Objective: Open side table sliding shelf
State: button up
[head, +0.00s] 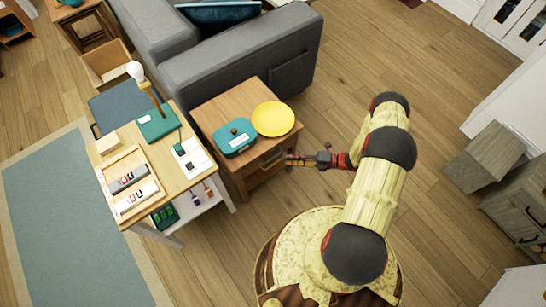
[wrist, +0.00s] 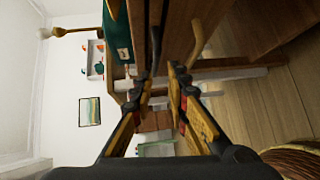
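The wooden side table (head: 211,112) stands beside the grey sofa, with a teal box (head: 235,138) and a yellow plate (head: 272,118) on top. Its front, below the top, faces my arm; the shelf seems closed, but its front is partly hidden. My gripper (head: 288,160) is close to this front in the head view. In the wrist view, which is turned on its side, my gripper (wrist: 163,75) has its fingers apart near the wooden front.
The grey sofa (head: 240,65) is behind. Wooden floor (head: 330,110) is clear to the right, up to a grey cabinet (head: 520,205).

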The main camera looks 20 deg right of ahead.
aim_at(275, 157)
jog(key=shift+m, duration=0.9)
jog(key=x, duration=0.2)
jog(key=b+x, duration=0.1)
jog(key=x, duration=0.5)
jog(key=shift+w+r, duration=0.1)
jog(key=shift+r, duration=0.3)
jog(key=c, duration=0.4)
grip_shut()
